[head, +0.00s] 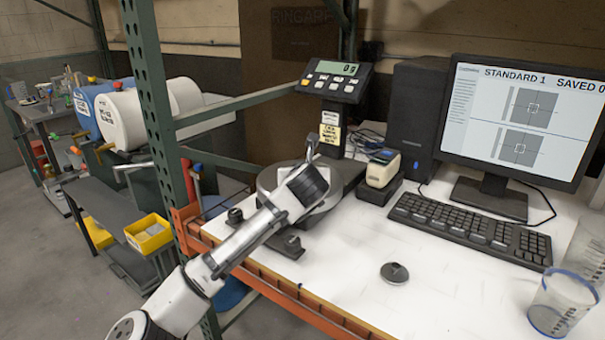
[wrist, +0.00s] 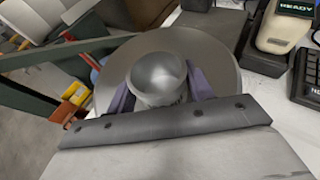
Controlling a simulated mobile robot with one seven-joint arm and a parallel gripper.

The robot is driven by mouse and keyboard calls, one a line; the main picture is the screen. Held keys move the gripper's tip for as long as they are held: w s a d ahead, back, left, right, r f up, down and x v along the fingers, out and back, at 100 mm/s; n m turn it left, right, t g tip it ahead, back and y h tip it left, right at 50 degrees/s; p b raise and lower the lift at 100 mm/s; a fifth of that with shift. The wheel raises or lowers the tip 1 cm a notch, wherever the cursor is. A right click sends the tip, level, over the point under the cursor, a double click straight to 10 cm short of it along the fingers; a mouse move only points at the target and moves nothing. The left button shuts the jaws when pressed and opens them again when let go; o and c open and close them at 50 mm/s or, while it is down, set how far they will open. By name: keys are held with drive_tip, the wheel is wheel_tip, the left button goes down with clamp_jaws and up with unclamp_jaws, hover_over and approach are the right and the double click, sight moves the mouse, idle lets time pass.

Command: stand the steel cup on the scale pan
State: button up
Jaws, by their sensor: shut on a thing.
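The steel cup (wrist: 157,72) is upright between the purple fingers of my gripper (wrist: 161,90) in the wrist view. My gripper is shut on it, one finger on each side. The round grey scale pan (wrist: 222,62) lies under and around the cup in that view. I cannot tell whether the cup's base touches the pan. In the head view my arm covers the cup and much of the pan; the pan's left rim (head: 266,180) shows. The scale display (head: 337,69) on its post appears to read 0.
A small label device (head: 382,168) stands right of the scale, close to it. A keyboard (head: 470,228), a monitor (head: 528,115) and a clear beaker (head: 560,303) are farther right. A small metal disc (head: 394,273) lies on the white tabletop (head: 345,250). A green rack post (head: 150,95) rises left of the scale.

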drive_tip(key=shift+f, duration=0.15)
drive_tip(key=o, duration=1.1)
